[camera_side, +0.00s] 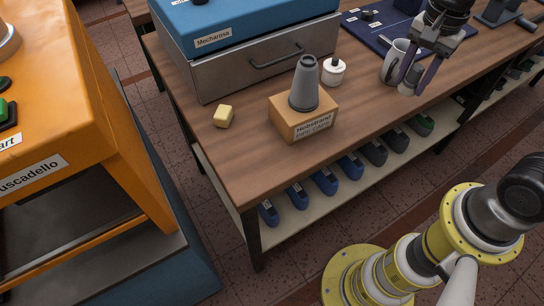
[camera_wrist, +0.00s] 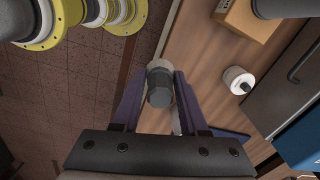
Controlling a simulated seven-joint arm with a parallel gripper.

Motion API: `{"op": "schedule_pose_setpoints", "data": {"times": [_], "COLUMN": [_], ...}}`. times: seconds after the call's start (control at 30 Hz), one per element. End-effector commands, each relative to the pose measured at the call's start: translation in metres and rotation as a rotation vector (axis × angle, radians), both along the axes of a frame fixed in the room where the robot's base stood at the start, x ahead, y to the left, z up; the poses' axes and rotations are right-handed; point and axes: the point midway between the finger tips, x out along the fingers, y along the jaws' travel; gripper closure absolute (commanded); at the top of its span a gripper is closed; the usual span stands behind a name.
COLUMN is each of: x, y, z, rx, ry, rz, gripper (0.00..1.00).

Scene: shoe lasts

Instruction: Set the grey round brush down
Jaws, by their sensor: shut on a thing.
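My gripper (camera_side: 411,84) is over the right part of the wooden workbench, close to its front edge. In the wrist view, the gripper (camera_wrist: 159,84) is shut on the grey round brush (camera_wrist: 160,96), a short dark grey cylinder with a paler end. In the side view only a small part of the brush (camera_side: 412,77) shows between the purple fingers. I cannot tell whether it touches the bench top (camera_side: 367,103). A pale grey mug (camera_side: 392,65) stands just left of the gripper in the side view.
A wooden block with a grey cone (camera_side: 305,88), a white round jar (camera_side: 334,71) and a yellow block (camera_side: 223,116) stand left on the bench. A blue-topped drawer unit (camera_side: 260,62) stands behind. Bare wood lies between the cone's block and the mug.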

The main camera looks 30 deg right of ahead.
Motion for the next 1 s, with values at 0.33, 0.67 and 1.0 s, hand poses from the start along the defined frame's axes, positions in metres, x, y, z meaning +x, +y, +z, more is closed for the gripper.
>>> {"op": "schedule_pose_setpoints", "data": {"times": [0.33,0.67,1.0], "x": [0.029,0.003,0.015], "y": [0.12,0.212,0.244], "z": [0.001,-0.01,-0.028], "rx": [-0.006,-0.012,-0.015], "ry": [-0.003,0.019,0.03], "rz": [0.582,0.88,0.926], "gripper": [1.0,1.0,1.0]}}
